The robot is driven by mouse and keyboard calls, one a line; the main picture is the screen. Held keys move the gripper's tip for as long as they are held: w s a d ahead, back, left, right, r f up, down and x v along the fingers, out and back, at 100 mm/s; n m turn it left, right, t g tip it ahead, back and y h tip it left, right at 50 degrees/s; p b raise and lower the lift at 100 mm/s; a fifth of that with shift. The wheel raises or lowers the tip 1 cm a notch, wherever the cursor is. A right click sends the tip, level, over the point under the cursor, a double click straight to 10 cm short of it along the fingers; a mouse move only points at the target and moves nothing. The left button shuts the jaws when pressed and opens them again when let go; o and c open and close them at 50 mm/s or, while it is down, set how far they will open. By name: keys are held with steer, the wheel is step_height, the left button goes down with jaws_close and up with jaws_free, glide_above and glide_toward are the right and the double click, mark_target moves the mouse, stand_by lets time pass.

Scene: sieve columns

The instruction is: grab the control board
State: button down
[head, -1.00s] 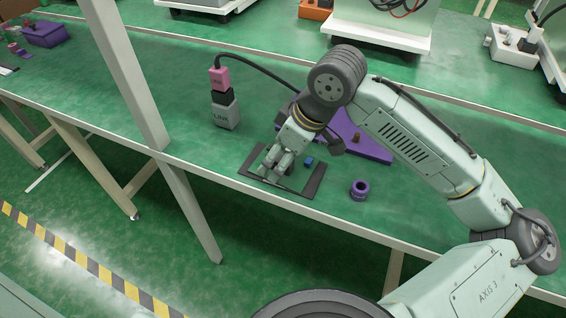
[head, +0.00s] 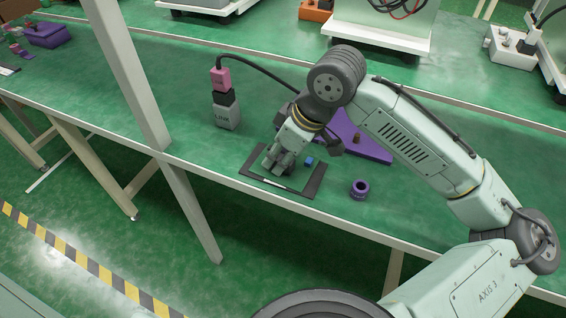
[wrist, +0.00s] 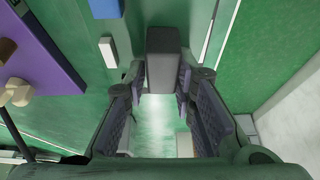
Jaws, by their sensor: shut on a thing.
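My gripper (head: 275,172) is low over the near bench, above a dark flat rectangular piece (head: 302,190) at the front edge. In the head view the fingers hide this block. I see no markings that confirm it as the control board. A small blue block (head: 309,160) lies just right of the gripper, and it also shows in the wrist view (wrist: 107,52).
A purple plate (head: 365,146) lies behind the gripper, and a purple ring (head: 359,189) stands to the right. A grey and pink connector (head: 227,112) with a black cable stands to the left. A pale post (head: 132,75) rises farther left. The bench's front edge is close.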

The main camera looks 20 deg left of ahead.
steer(key=shift+w+d+f, duration=0.2)
steer(key=shift+w+d, duration=0.05)
steer(key=shift+w, duration=0.2)
